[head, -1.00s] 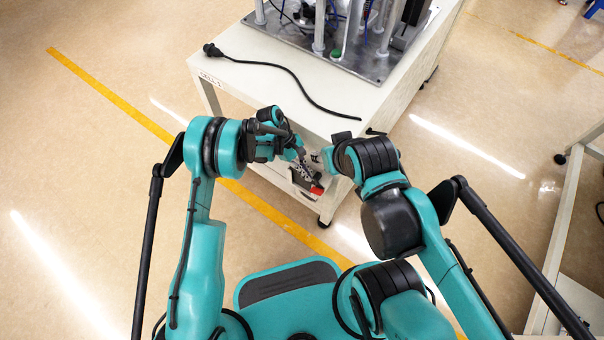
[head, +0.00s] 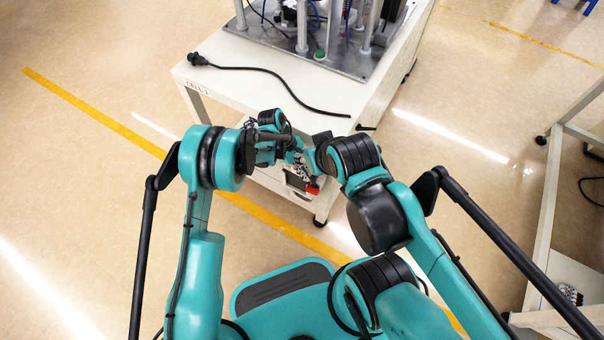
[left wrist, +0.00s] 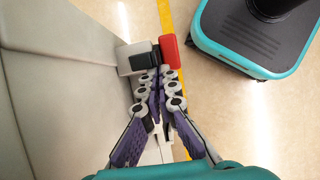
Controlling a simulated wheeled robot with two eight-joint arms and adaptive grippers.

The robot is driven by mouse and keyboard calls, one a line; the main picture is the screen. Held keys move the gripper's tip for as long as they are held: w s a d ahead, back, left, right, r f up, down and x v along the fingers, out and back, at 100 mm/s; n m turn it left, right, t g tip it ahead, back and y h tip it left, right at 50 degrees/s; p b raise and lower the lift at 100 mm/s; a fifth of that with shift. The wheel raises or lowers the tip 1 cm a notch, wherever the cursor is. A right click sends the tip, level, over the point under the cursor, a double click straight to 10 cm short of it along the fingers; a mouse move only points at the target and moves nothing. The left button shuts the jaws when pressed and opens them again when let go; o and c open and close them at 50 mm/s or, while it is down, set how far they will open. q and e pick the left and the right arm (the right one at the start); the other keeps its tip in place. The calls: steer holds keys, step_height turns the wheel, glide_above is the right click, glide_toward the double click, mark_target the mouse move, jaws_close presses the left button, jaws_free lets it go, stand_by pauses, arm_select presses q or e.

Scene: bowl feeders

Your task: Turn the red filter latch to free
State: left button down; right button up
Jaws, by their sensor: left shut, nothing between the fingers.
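The red filter latch (head: 312,189) is on the cabinet's front side, low near the right corner. In the left wrist view the red latch (left wrist: 171,50) is a small bar beside a black and pale grey block (left wrist: 138,57). My left gripper (left wrist: 158,70) is shut and empty, its fingertips together right at the lower edge of the latch and block. Whether they touch cannot be told. In the head view my left gripper (head: 299,170) is small, just above the latch. My right gripper is largely hidden by its own arm near the cabinet.
The white cabinet (head: 262,103) carries a black cable with a plug (head: 197,59) and a metal plate of equipment (head: 345,62). A pale frame (head: 545,215) stands at the right. Floor with a yellow line (head: 95,115) is open at the left.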

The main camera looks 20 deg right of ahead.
arm_select(q)
steer(key=shift+s+d+r, duration=0.3)
steer(key=shift+s+d, duration=0.05)
steer(key=shift+s, duration=0.1)
arm_select(e)
steer(key=shift+f, duration=0.15)
arm_select(q)
steer(key=shift+s+d, duration=0.1)
arm_select(e)
steer(key=shift+w, duration=0.1)
arm_select(q)
steer(key=shift+r, duration=0.15)
